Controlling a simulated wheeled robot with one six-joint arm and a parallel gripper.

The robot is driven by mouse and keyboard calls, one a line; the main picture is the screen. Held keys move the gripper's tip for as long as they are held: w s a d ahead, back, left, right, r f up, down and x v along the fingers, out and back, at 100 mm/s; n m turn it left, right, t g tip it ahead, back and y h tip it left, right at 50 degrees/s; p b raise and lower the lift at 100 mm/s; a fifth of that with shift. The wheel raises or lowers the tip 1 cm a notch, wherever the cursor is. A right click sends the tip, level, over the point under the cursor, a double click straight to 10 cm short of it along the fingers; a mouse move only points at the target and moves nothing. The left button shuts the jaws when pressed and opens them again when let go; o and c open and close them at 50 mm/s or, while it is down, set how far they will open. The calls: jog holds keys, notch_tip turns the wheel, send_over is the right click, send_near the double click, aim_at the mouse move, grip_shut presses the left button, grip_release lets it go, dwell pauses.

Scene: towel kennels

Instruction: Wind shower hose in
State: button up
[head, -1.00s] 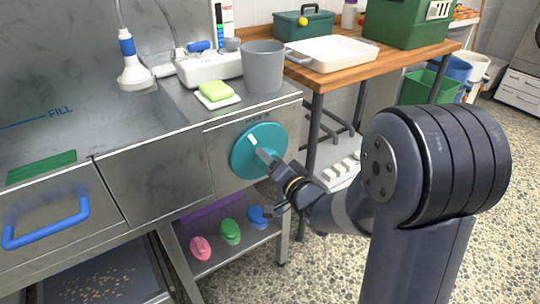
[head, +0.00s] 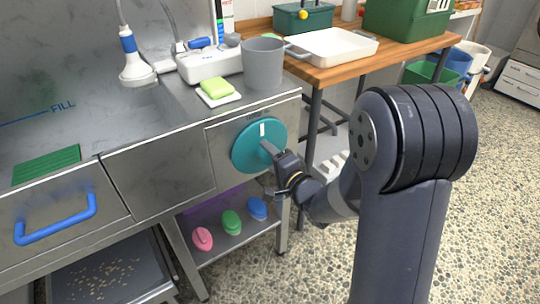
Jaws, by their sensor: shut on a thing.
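A round teal dial or reel wheel (head: 246,155) is on the front panel of the steel wash unit, with a white mark near its top. My gripper (head: 270,153) is at the right part of the wheel, shut on a grey crank handle (head: 267,147) that stands out from it. The fingertips are small and partly hidden.
A grey bucket (head: 263,66), a green sponge on a white dish (head: 217,91) and a white box (head: 208,66) stand on the steel top. A wooden table (head: 350,62) with a white tray (head: 332,46) is behind. Brushes (head: 231,222) lie on the lower shelf. Pebbled floor at right is clear.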

jog(key=shift+f, duration=0.1)
jog(key=o, duration=1.4)
jog(key=shift+c, duration=0.2)
jog(key=p+v, duration=0.1)
jog(key=v, duration=0.9)
jog(key=shift+s+d, duration=0.25)
jog(key=shift+s, duration=0.1)
jog(key=b+x, duration=0.1)
jog(key=x, duration=1)
jog(key=shift+a, duration=0.1)
